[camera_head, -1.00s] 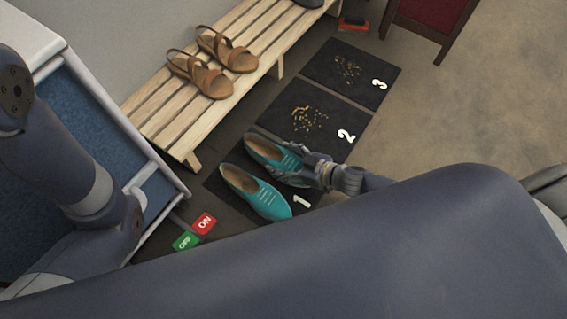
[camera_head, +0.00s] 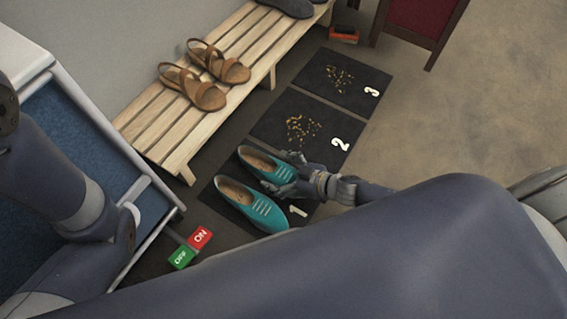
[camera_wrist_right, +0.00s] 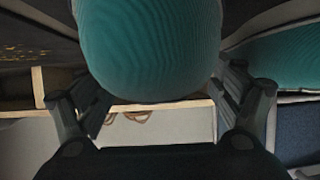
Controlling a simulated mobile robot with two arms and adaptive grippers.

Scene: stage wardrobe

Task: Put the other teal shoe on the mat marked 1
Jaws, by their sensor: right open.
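Two teal shoes lie side by side, soles down, at the mat marked 1 (camera_head: 298,211). The near shoe (camera_head: 252,206) rests on that mat. The far shoe (camera_head: 257,160) is beside it, toward the mat marked 2; its exact contact with the mat is partly hidden. My right gripper (camera_head: 284,180) is open at the far shoe's toe. In the right wrist view, the toe of this shoe (camera_wrist_right: 150,45) sits between the spread fingers (camera_wrist_right: 160,112), and the near shoe (camera_wrist_right: 285,55) shows at the right. My left gripper is out of view.
Mats marked 2 (camera_head: 268,128) and 3 (camera_head: 360,88) carry yellowish specks. A slatted bench (camera_head: 160,128) with brown sandals (camera_head: 205,72) runs along the wall. Open floor (camera_head: 460,110) lies right.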

